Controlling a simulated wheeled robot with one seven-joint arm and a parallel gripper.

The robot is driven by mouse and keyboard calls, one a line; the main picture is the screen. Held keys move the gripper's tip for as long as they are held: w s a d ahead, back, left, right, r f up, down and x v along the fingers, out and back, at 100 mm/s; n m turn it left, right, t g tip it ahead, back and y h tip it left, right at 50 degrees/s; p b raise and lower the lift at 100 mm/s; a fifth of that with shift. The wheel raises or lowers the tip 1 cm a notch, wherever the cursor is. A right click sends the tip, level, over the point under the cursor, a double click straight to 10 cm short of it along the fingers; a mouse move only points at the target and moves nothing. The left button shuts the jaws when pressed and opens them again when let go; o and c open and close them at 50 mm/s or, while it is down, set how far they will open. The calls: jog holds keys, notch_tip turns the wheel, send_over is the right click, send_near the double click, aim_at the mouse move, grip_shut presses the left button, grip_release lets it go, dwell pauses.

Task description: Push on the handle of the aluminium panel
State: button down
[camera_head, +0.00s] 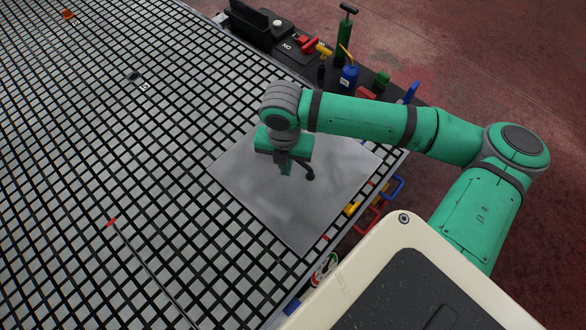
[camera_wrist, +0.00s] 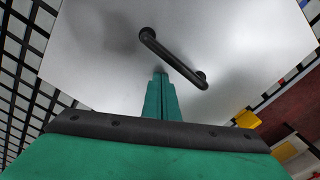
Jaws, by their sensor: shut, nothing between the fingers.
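The aluminium panel (camera_head: 320,215) is a flat grey square sheet lying on the black grid table near its right edge. It fills most of the wrist view (camera_wrist: 90,50). Its black bar handle (camera_wrist: 172,57) runs diagonally in the wrist view; in the head view only part of the handle (camera_head: 309,174) shows beside my gripper. My gripper (camera_head: 286,172) points down over the panel. In the wrist view my gripper's fingers (camera_wrist: 160,76) are together and empty, with their tips close to the handle's side. I cannot tell whether they touch it.
The grid table (camera_head: 110,150) is mostly clear to the left. A black control box with a red switch (camera_head: 307,43) and several coloured tools, including a blue bottle (camera_head: 348,77), stand along the far edge. Coloured handles (camera_head: 367,220) stick out at the right edge.

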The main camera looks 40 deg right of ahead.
jog(key=shift+w+d, duration=0.15)
jog(key=shift+d, duration=1.1)
dwell(0.3)
jog(key=shift+a, duration=0.25)
dwell(1.4)
jog(key=shift+s+a, duration=0.2)
jog(key=shift+a, duration=1.55)
notch_tip(320, 180, up, 8)
jog(key=shift+a, duration=0.1)
